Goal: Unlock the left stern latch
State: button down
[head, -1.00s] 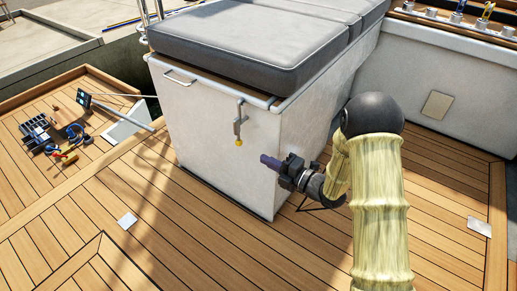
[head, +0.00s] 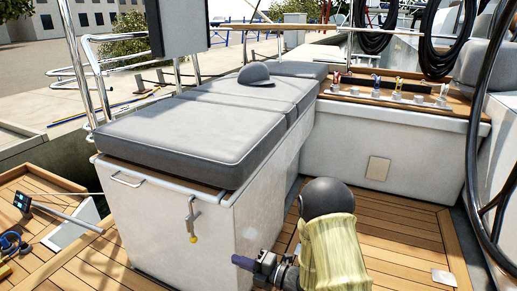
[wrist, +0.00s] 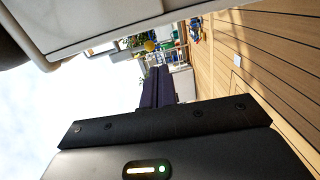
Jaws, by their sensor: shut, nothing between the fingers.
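The latch (head: 193,214) is a small grey metal fitting with a yellow knob (head: 193,239) at its lower end. It hangs on the upper part of the white locker's (head: 160,235) end face, below the grey cushion. My gripper (head: 238,261) has dark purple fingers, shut and empty. It is to the right of the knob and slightly lower in the head view, apart from it. The shut fingers also show in the wrist view (wrist: 158,82).
Grey cushions (head: 185,130) with a grey cap (head: 256,74) top the locker. A handle (head: 127,180) is left of the latch. Wooden decking (head: 400,225) is clear at right. Tools (head: 10,247) lie at far left. A tool tray (head: 385,97) stands at back right.

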jog(key=w+d+r+m+t+h+p, duration=0.2)
jog(key=d+r+m+h+p, duration=0.7)
jog(key=d+r+m+h, duration=0.5)
jog(key=s+d+r+m+g+h+p, duration=0.1)
jog(key=s+d+r+m+g+p, duration=0.3)
jog(key=s+m, duration=0.45)
jog(key=s+d+r+m+g+h+p, duration=0.1)
jog(key=s+d+r+m+g+p, duration=0.1)
jog(key=s+d+r+m+p, duration=0.5)
jog(key=s+a+r+p, duration=0.1)
jog(key=r+p, duration=1.6)
jog(key=r, duration=0.1)
jog(key=s+a+r+m+p, duration=0.1)
jog(key=s+a+r+p, duration=0.1)
jog(key=r+p, duration=1.5)
jog(key=shift+s+a+r+g, duration=0.15)
jog(key=shift+r+g, duration=0.15)
jog(key=shift+r, duration=0.6)
jog(key=shift+m, duration=0.25)
jog(key=c, duration=2.1)
grip_release()
